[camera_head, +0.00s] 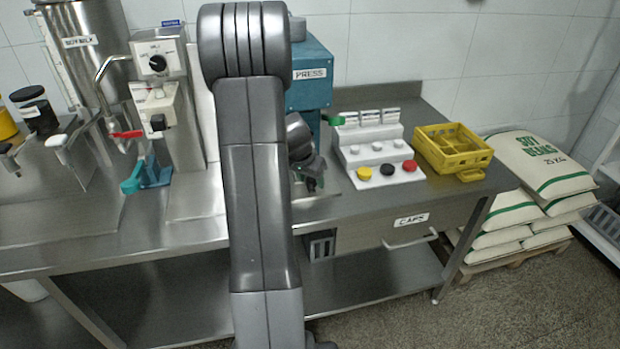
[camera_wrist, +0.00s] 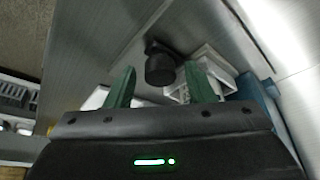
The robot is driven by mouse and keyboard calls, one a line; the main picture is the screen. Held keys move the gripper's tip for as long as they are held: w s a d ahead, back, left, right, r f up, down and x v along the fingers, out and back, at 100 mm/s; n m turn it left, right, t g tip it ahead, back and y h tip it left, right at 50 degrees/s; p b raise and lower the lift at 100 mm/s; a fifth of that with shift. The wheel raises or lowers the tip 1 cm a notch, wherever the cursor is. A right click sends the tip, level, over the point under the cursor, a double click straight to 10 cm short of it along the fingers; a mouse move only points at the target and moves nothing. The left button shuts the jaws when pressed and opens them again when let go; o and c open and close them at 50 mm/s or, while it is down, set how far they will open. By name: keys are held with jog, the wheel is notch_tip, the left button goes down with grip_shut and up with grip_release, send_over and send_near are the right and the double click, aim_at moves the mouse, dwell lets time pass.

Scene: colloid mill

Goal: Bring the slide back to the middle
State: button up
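A pale slotted part (camera_wrist: 205,72) lies behind the right finger. I cannot make out the slide for sure; my arm hides much of the press's lower front in the head view.
Right of the press stands a white stepped holder (camera_head: 376,150) with coloured caps. Beyond it is a yellow crate (camera_head: 453,150). A drawer marked CAPS (camera_head: 408,232) is under the bench top (camera_head: 440,198). A dispenser with a red-handled tap (camera_head: 126,134) stands left. Soy bean sacks (camera_head: 545,165) lie right.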

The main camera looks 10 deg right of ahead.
grip_shut()
jog(key=shift+a+f+b, duration=0.1)
jog(key=shift+a+b, duration=0.3)
jog(key=shift+a, duration=0.05)
jog(key=a+b, duration=0.2)
jog(key=a, duration=0.3)
jog(key=a+b, duration=0.3)
jog(key=a, duration=0.2)
jog(key=a+b, duration=0.2)
jog(key=a, duration=0.2)
jog(key=shift+s+a, duration=0.25)
jog(key=shift+a, duration=0.15)
jog(key=shift+a+b, duration=0.5)
jog(key=shift+a, duration=0.6)
jog(key=shift+o, duration=0.9)
grip_release()
